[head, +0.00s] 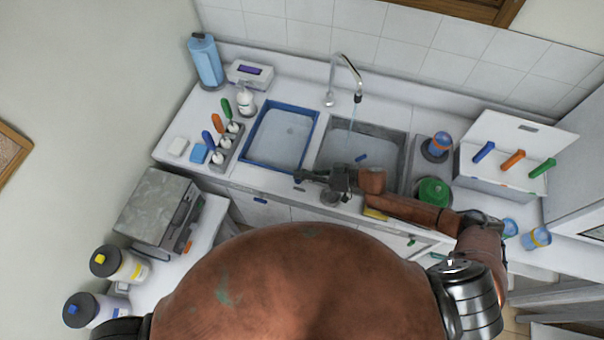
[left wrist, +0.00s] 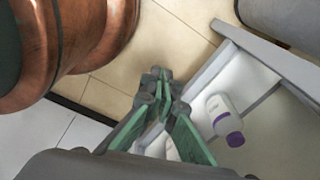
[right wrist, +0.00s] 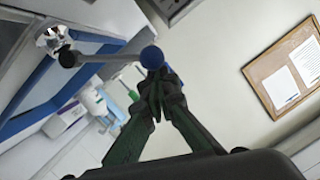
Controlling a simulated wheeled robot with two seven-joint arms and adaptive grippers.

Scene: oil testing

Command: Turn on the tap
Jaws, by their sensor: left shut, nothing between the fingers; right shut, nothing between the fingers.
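The chrome tap (head: 345,65) arches over the grey right-hand sink (head: 403,150). A thin blue stream of water (head: 351,128) falls from its spout. My right gripper (head: 303,176) is shut and empty at the front edge of the sinks. In the right wrist view, a metal lever with a blue ball end (right wrist: 152,57) runs from a chrome base (right wrist: 52,38), and the ball is right by my shut fingertips (right wrist: 157,82); I cannot tell whether they touch. My left gripper (left wrist: 160,78) is shut and empty, in the left wrist view only.
A blue basin (head: 250,158) is left of the grey sink. Coloured-handled tools (head: 226,106) stand in a rack at its left. A green-lidded pot (head: 433,192) and a white box (head: 515,130) are on the right. A purple-capped bottle (left wrist: 225,120) lies near my left gripper.

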